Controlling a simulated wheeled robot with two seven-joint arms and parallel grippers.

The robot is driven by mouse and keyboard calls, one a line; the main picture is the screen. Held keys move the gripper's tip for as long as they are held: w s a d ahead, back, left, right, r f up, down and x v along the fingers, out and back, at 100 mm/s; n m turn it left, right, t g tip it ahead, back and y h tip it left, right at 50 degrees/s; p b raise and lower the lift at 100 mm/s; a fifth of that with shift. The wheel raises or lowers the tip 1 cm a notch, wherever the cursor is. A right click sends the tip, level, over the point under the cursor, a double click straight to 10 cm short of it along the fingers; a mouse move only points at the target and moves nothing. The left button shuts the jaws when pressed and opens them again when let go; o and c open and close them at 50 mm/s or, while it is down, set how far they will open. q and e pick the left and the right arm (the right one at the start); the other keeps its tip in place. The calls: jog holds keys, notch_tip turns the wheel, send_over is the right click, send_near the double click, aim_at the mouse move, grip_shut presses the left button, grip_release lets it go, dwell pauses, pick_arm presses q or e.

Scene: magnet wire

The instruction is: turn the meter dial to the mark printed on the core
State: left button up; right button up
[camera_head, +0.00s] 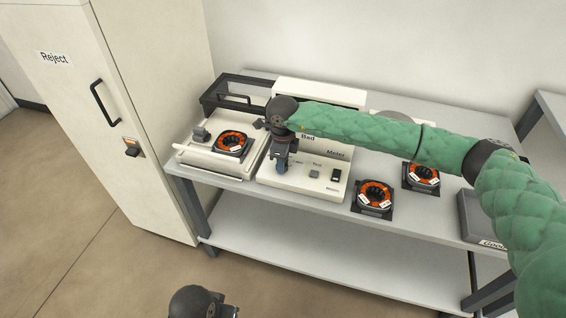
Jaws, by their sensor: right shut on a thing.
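The meter (316,187) is a cream box on the table, with the words "Bad" and "Meter", a small grey button marked "Test" and a black switch on its front panel. My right gripper (281,166) points down at the left part of this panel and is shut on the dial, which is mostly hidden behind the fingers. An orange-wound core (232,143) sits in a black holder on the cream fixture (199,157) left of the meter. Its printed mark is too small to read. My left gripper (196,303) is partly seen at the bottom edge, and its jaws are unclear.
Two more orange cores, a nearer one (375,195) and a farther one (421,177), lie in black holders right of the meter. A grey bin (482,218) stands at the table's right end. The tall "Reject" cabinet (120,120) stands at the left.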

pick_arm(q)
jog(key=shift+d, duration=0.1)
pick_arm(e)
jog(key=shift+w+r, duration=0.1)
jog(key=o, duration=1)
jog(key=shift+c, duration=0.2)
notch_tip(320, 180, up, 6)
jog(key=shift+r+b, duration=0.1)
jog(key=shift+b, duration=0.85)
pick_arm(q)
jog(key=shift+t+h, duration=0.4)
jog(key=shift+t, duration=0.1)
jog(key=shift+w+d+f, duration=0.3)
jog(key=shift+d+f, duration=0.35)
jog(key=shift+f, duration=0.2)
jog(key=shift+w+d+f, duration=0.3)
jog(key=shift+d+f, duration=0.35)
jog(key=shift+f, duration=0.2)
pick_arm(e)
jog(key=shift+r, duration=0.75)
